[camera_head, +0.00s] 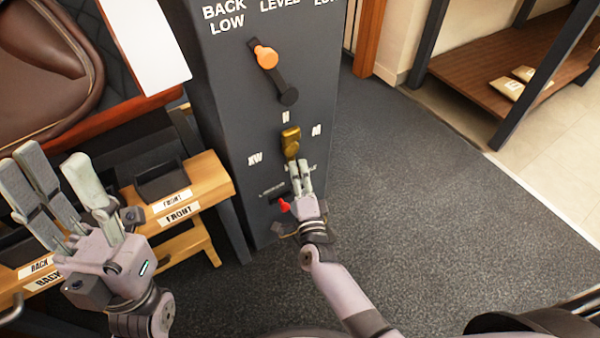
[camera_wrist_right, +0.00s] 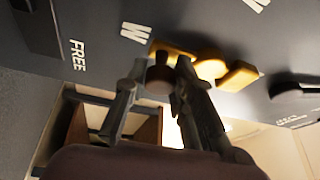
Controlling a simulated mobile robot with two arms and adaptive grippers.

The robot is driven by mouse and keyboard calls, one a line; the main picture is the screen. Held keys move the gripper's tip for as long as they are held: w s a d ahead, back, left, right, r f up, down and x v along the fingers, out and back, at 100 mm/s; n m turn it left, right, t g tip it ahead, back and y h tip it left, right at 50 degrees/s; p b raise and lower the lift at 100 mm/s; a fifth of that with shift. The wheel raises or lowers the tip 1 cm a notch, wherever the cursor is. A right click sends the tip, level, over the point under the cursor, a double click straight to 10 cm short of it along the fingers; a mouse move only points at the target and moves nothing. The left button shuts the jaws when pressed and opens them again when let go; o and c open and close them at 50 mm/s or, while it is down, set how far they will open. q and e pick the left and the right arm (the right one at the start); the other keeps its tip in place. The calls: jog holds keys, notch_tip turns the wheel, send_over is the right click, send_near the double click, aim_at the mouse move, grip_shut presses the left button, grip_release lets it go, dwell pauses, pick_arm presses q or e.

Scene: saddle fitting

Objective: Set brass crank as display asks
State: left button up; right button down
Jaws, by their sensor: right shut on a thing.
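The brass crank (camera_head: 291,142) sits on the front of a dark grey column (camera_head: 235,85), with small white letters around it. In the right wrist view the brass crank (camera_wrist_right: 237,76) has a brown knob (camera_wrist_right: 158,78) at its end, near a white letter that looks like W. My right gripper (camera_head: 301,165) is shut on this knob, just below the brass body in the head view. Its fingers hide part of the lettering. My left gripper (camera_head: 62,178) is open and empty at the left, away from the column. I see no display with a readable request.
Above the crank is a black lever with an orange knob (camera_head: 266,56). A small red handle (camera_head: 284,206) is below. A wooden step (camera_head: 190,190) with FRONT labels and a brown saddle (camera_head: 45,60) are left. The floor to the right is clear.

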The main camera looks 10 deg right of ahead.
jog(key=c, duration=1.3)
grip_release()
jog(key=shift+c, duration=0.2)
jog(key=s+f, duration=0.1)
jog(key=s, duration=1.1)
jog(key=shift+a+f, duration=0.15)
jog(key=shift+a, duration=0.1)
